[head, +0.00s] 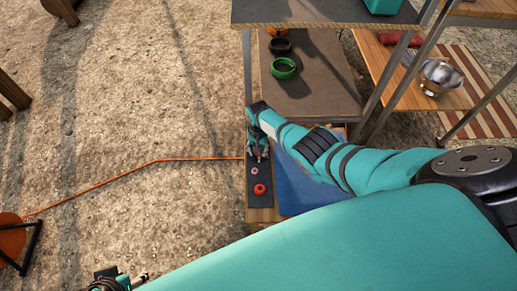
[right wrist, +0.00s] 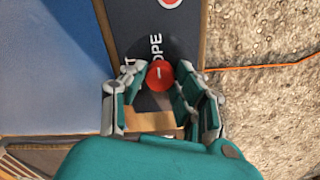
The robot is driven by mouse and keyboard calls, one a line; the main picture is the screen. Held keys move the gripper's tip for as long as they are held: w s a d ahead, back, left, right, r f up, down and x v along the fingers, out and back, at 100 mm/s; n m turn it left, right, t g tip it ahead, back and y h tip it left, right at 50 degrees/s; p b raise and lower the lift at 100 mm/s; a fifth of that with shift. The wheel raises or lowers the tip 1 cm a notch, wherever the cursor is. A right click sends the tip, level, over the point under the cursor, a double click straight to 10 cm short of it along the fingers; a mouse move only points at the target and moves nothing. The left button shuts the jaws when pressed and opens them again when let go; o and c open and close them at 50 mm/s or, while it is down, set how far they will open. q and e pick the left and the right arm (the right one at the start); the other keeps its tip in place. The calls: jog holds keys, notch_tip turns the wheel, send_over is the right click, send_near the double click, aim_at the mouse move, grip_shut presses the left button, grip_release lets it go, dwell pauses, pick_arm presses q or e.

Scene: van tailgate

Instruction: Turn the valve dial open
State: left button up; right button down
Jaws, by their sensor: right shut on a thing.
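The valve dial (right wrist: 160,75) is a round red knob with a short white mark, on a dark panel (right wrist: 136,28) with white letters; "OPE" and a "T" can be read beside it. My right gripper (right wrist: 158,92) has its fingers on both sides of the dial and is shut on it. In the head view my right gripper (head: 258,153) comes down on the panel's far part and hides the dial. My left gripper (head: 135,279) shows only in part at the bottom left edge, away from the panel; its jaws cannot be made out.
A small red and white part (head: 254,171) and a red knob (head: 260,189) sit on the panel's nearer part. A blue surface (head: 296,190) lies beside it. An orange cable (head: 150,162) runs left to an orange reel (head: 12,238). Shelves with a green ring (head: 284,68) stand beyond.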

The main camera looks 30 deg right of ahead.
jog(key=c, duration=1)
grip_release()
notch_tip(320, 180, up, 12)
